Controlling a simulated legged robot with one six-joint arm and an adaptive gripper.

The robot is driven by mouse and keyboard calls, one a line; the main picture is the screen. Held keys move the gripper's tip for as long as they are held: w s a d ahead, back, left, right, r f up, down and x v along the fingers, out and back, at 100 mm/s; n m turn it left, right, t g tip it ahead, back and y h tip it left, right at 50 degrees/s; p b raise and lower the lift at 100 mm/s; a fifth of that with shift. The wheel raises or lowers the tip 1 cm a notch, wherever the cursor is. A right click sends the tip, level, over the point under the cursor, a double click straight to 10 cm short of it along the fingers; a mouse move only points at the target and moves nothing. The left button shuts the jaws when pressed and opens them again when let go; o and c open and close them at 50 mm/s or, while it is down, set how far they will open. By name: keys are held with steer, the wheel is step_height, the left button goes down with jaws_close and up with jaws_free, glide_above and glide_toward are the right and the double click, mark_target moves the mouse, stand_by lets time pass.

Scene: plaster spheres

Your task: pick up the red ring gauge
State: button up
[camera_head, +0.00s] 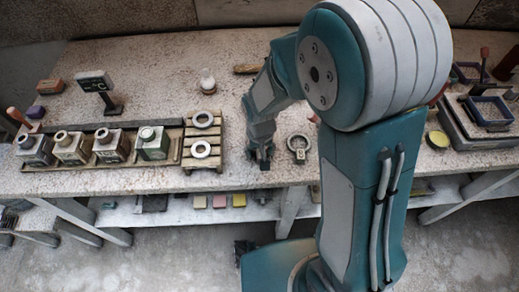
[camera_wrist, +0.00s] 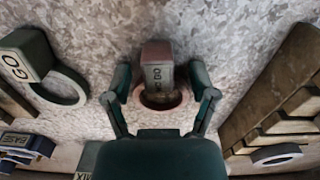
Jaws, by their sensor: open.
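The red ring gauge (camera_wrist: 157,58) lies on the speckled bench in the middle of the wrist view. It has a dull red block handle with GO lettering and a reddish ring at its near end. My gripper (camera_wrist: 160,82) is open, with one dark green finger on each side of the gauge and a visible gap on both sides. Nothing is held. In the head view my gripper (camera_head: 260,160) points down at the bench near its front edge. I cannot make out the red gauge there; the gripper seems to cover it.
Another ring gauge (camera_wrist: 52,78) with a dark GO handle lies to the left in the wrist view. It also shows right of my gripper in the head view (camera_head: 299,148). A wooden pallet (camera_head: 203,138) with pale rings stands left, beside a tray of bottles (camera_head: 112,147).

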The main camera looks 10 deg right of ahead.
jaws_close()
stand_by(0.3)
steer(key=shift+r, duration=0.5)
steer(key=r, duration=0.2)
steer(key=shift+s+r, duration=0.2)
steer(key=shift+r, duration=0.15)
steer(key=s+d+r, duration=0.3)
steer(key=s+r, duration=0.6)
steer(key=s, duration=0.4)
steer(key=shift+s, duration=0.15)
